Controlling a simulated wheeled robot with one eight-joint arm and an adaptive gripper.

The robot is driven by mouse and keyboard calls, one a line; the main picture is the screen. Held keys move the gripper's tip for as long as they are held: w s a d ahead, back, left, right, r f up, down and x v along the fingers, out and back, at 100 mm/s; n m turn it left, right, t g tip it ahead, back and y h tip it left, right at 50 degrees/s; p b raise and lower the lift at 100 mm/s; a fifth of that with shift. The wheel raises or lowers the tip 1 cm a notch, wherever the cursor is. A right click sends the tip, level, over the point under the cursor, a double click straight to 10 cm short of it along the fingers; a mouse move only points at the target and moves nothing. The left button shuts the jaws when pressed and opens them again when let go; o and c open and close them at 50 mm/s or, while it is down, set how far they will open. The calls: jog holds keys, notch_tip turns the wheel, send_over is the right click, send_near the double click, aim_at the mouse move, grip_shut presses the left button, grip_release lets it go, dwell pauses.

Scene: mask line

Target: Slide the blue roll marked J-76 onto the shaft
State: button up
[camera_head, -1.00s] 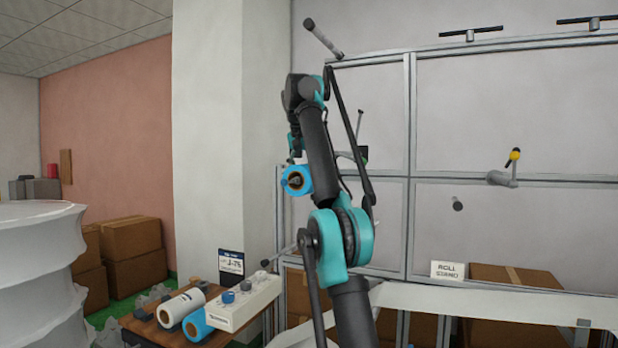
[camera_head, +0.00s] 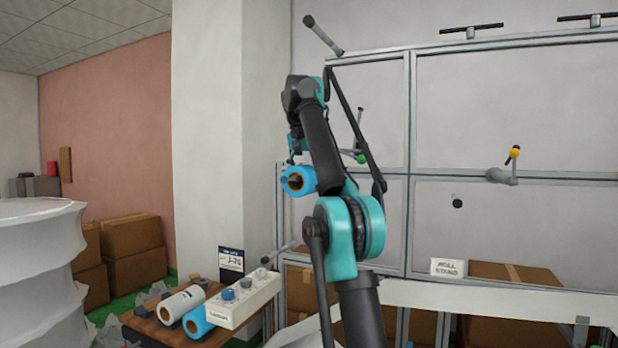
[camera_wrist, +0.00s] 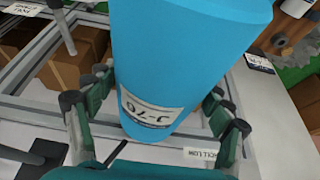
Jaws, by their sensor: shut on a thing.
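My gripper (camera_wrist: 158,112) is shut on the blue roll marked J-76 (camera_wrist: 185,55), one finger on each side of it, with the label facing the wrist camera. I cannot tell for sure whether this is the shaft. Similar stubs show higher up (camera_head: 324,36) and to the right (camera_head: 457,202).
A wooden table (camera_head: 140,325) bears a white roll (camera_head: 182,304), another blue roll (camera_head: 198,322) and a white control box (camera_head: 243,300). A sign (camera_head: 231,260) stands behind. The metal frame (camera_head: 409,150) and a yellow-knobbed lever (camera_head: 514,154) are to the right.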

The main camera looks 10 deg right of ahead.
jog(key=o, duration=1.6)
jog(key=shift+c, duration=0.2)
jog(key=shift+r, duration=0.1)
